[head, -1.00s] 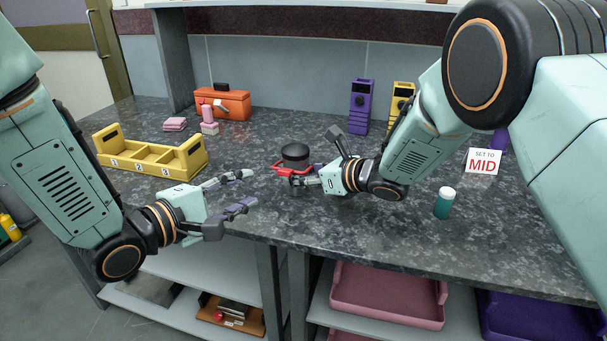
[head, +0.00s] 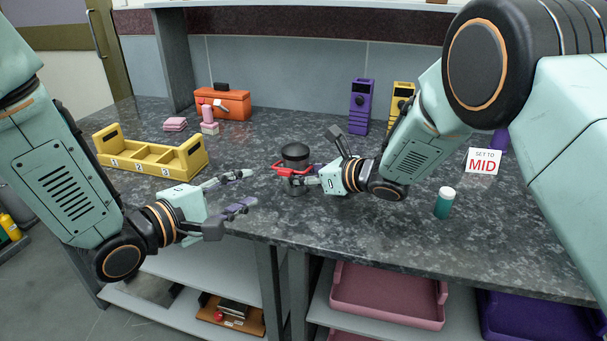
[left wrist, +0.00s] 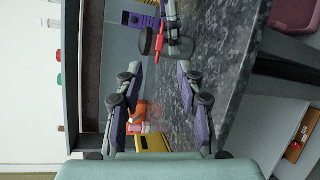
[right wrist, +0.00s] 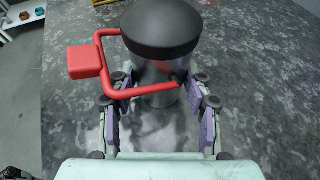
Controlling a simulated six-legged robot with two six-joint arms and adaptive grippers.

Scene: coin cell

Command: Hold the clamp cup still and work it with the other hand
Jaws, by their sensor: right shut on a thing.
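The clamp cup (head: 295,152) stands upright on the dark counter, with a black domed top, a grey body and a red loop handle (head: 283,172). In the right wrist view the cup's black top (right wrist: 160,28) is close, and the red loop (right wrist: 84,62) with its block points left. My right gripper (head: 300,182) comes from the right and is shut on the cup's body below the top; its fingers (right wrist: 157,97) lie on both sides. My left gripper (head: 250,188) is open and empty, left of the cup and apart from it. The cup also shows in the left wrist view (left wrist: 148,41).
A yellow divided tray (head: 150,158) and an orange toolbox (head: 222,103) stand at left. A purple device (head: 361,100) and a yellow device (head: 401,100) stand behind. A teal bottle (head: 444,203) and a "SET TO MID" sign (head: 482,162) are at right. The counter's front edge is close.

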